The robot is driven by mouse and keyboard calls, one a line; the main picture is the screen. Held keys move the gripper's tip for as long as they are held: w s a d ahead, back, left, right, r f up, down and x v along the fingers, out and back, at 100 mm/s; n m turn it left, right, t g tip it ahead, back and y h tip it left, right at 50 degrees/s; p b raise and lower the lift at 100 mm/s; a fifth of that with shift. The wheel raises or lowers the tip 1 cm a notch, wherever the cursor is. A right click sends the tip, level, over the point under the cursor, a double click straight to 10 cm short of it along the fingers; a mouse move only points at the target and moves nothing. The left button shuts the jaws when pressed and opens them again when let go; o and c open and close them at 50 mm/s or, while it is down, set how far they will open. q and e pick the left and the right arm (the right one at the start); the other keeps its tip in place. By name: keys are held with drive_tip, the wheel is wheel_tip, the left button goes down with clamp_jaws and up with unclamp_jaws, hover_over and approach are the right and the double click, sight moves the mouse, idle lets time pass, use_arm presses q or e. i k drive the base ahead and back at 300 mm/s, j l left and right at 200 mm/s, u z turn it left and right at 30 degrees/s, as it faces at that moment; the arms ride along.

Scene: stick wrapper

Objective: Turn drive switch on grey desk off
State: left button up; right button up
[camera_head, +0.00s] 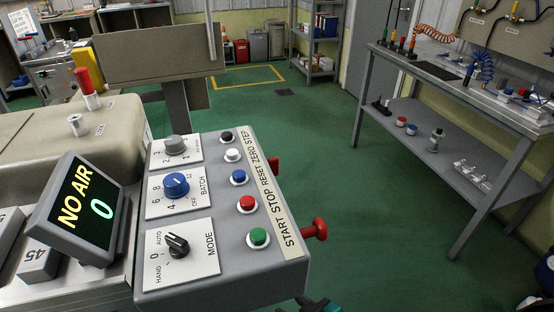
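A grey sloped control desk (215,279) fills the lower middle. It carries a black rotary MODE switch (178,245) marked HAND, 0 and AUTO, a blue BATCH knob (175,186) and a grey rotary knob (175,146). A column of black, white, blue, red (247,204) and green (258,238) buttons runs beside a START STOP RESET ZERO STEP strip. A red mushroom-shaped knob (317,229) sticks out of the right side, with another red part (273,166) behind it. I can read no DRIVE label. Neither gripper is clearly visible; a dark and teal fragment shows at the bottom edge.
A tilted display (85,211) reading NO AIR 0 stands left of the desk. A beige machine (45,160) with a red-topped part is behind it. A grey workbench (450,75) with hoses stands at the right. Green floor (330,150) lies clear between.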

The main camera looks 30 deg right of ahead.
sight(274, 162)
drive_tip(key=i+l+u, duration=0.2)
drive_tip(key=l, duration=1.2)
drive_tip(key=k+j, duration=0.05)
drive_tip(key=k, duration=0.05)
